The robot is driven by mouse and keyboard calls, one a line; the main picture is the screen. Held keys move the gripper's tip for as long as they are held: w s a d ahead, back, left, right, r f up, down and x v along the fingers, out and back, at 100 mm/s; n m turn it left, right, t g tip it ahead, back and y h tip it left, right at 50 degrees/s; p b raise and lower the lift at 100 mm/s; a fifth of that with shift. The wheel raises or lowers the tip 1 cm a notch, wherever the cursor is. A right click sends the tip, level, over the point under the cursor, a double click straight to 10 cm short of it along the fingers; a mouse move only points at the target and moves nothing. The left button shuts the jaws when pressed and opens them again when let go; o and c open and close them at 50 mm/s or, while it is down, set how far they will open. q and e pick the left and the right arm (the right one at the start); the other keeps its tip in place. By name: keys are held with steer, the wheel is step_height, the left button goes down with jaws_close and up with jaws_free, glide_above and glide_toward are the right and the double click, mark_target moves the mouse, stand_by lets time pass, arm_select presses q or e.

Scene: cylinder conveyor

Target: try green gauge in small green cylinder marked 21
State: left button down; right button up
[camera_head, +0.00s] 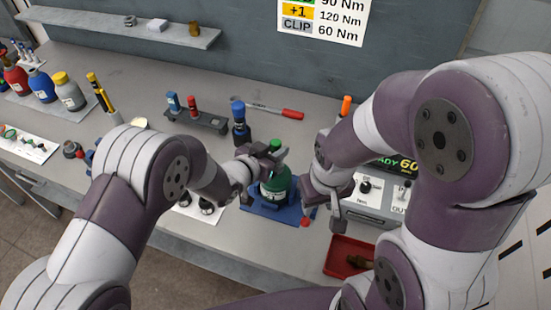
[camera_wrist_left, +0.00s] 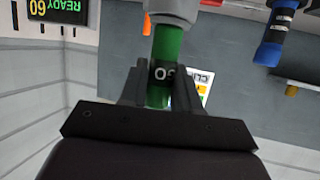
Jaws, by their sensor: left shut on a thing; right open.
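My left gripper (camera_head: 272,155) is shut on the green gauge (camera_head: 275,145), just above the green cylinder. In the left wrist view the gauge (camera_wrist_left: 167,50) is a green shaft with a dark marked band between the two fingers. Its far end meets a pale grey part, and I cannot tell what that is. The green cylinder (camera_head: 275,188) stands upright in a blue holder (camera_head: 262,209). Its number cannot be read, and the arm hides its top, so I cannot tell whether the gauge touches it. My right gripper (camera_head: 322,207) is open and empty, right of the cylinder.
A dark rack (camera_head: 205,123) holds a blue and a red gauge. A dark blue cylinder (camera_head: 241,134) with a blue top stands behind my left gripper. A red-handled tool (camera_head: 280,111) lies behind. A device with a lit display (camera_head: 406,165) and a red tray (camera_head: 345,255) are at right.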

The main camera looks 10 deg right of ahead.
stand_by(0.4)
arm_select(q)
steer(key=shift+r+p, duration=2.6)
steer(key=shift+r, duration=1.15)
steer(key=shift+f, duration=0.1)
